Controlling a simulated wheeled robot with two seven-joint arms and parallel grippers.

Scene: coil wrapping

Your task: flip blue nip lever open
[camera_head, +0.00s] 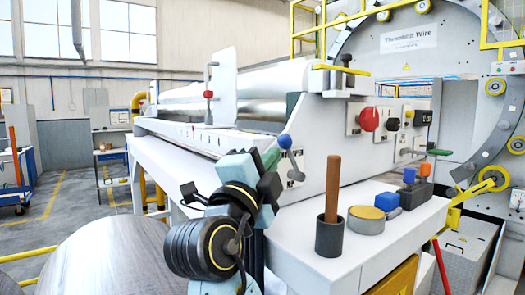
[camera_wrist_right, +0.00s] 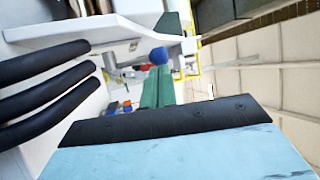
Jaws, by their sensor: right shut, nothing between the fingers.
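The blue nip lever (camera_head: 285,142) has a blue ball knob on a thin grey arm, on the white machine's end panel. Its blue ball (camera_wrist_right: 159,56) also shows in the right wrist view, just beyond the fingertips. My right gripper (camera_head: 272,157) is shut and empty, with its green fingers close beside the knob. The green fingers (camera_wrist_right: 158,87) show together in the wrist view. I cannot tell whether they touch the ball. My left gripper is out of view.
A red knob (camera_head: 369,119) sits on the panel. A large ring machine (camera_head: 480,120) stands at right.

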